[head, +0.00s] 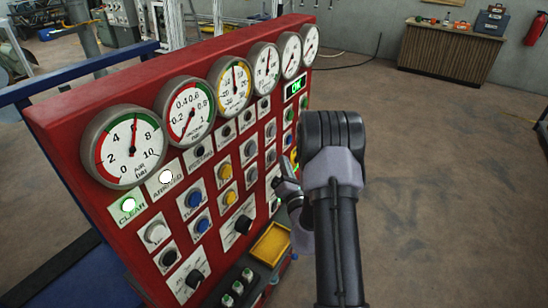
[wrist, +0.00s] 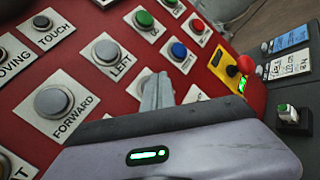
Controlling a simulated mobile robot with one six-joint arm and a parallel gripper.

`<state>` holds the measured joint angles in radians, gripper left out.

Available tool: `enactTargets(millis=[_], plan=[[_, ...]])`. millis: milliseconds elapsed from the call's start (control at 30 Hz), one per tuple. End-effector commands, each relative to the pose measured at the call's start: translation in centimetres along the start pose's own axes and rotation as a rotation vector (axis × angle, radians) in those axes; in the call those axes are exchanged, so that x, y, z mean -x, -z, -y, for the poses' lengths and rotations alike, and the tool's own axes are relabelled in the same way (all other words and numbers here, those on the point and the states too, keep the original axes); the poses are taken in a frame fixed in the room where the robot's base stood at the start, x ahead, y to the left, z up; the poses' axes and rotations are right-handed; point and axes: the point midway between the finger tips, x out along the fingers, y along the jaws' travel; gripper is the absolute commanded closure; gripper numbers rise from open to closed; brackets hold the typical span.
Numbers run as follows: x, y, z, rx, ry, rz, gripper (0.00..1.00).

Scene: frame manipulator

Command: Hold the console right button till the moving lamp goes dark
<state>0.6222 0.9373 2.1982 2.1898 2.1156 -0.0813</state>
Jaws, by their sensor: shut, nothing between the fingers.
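The red console (head: 150,205) stands tilted at the left of the head view. My gripper (wrist: 157,92) is shut and empty, its fingertips at a white plate below and right of the grey LEFT button (wrist: 105,50). The fingers cover most of that plate, so its button and label are hidden; I cannot tell whether the tips touch it or whether it is the right button. The lamp by the MOVING label (wrist: 14,66) is cut by the left edge of the wrist view; what shows looks grey and unlit. In the head view my gripper (head: 283,185) is at the console's right side, partly hidden by my arm.
The grey FORWARD button (wrist: 53,100), green button (wrist: 143,18), blue button (wrist: 178,50) and a red mushroom button (wrist: 245,64) surround the fingers. Several gauges (head: 124,146) line the console top. The CLEAR lamp (head: 128,205) is lit. Open floor lies right.

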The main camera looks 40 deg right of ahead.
Motion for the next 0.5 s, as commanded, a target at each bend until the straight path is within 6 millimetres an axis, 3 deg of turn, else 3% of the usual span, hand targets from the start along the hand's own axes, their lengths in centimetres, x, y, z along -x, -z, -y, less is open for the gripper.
enactTargets(millis=[500], plan=[[3.3, -2.3, 2.5, 0.000, 0.001, 0.000, 1.00]])
